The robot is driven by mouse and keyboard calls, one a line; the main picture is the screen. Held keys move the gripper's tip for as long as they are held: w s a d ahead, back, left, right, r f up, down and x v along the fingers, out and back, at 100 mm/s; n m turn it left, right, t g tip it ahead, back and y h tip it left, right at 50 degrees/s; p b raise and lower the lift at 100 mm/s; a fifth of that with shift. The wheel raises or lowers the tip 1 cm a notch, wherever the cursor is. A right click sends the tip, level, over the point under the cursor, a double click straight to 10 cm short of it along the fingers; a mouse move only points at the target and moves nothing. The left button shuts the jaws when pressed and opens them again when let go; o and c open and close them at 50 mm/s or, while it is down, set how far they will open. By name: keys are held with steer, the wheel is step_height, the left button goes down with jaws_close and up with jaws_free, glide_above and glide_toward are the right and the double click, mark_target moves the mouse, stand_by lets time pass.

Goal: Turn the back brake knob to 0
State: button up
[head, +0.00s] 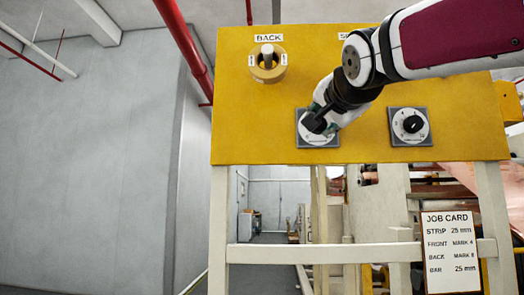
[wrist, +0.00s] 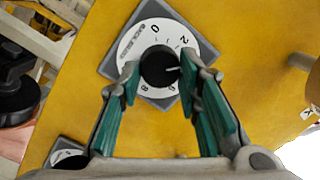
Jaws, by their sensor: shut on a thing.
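The back brake dial is a white disc (wrist: 130,48) on a grey square plate, with 0 and 2 on its upper part and an 8 low down. Its black knob (wrist: 159,66) stands between the green-padded fingers of my gripper (wrist: 160,72), which is shut on it. The knob's white line points right, past the 2, toward the right finger, which hides nearby marks. In the head view, my gripper (head: 319,115) reaches down from the upper right over the left dial (head: 319,140) and covers part of it.
A second dial with a black knob (head: 410,124) sits to the right on the yellow panel (head: 240,125). A round yellow selector (head: 267,62) marked BACK is at upper left. A job card (head: 451,250) hangs lower right, reading Back Mark 8.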

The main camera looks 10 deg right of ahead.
steer(key=n+p, duration=0.1)
steer(key=n, duration=0.2)
steer(key=shift+r+n, duration=0.1)
steer(key=shift+n, duration=0.3)
steer(key=n+p, duration=0.1)
steer(key=n, duration=0.3)
steer(key=shift+a+r+g, duration=0.1)
steer(key=shift+g, duration=0.3)
steer(key=shift+a+n+g+h+p, duration=0.15)
steer(key=shift+n+h+p, duration=0.35)
steer(key=shift+n, duration=1.5)
steer(key=shift+a+n+g+h+p, duration=0.1)
steer(key=shift+n+g+h+p, duration=0.35)
steer(key=shift+n, duration=1.55)
steer(key=shift+t, duration=0.3)
steer(key=o, duration=1.2)
steer(key=shift+c, duration=0.2)
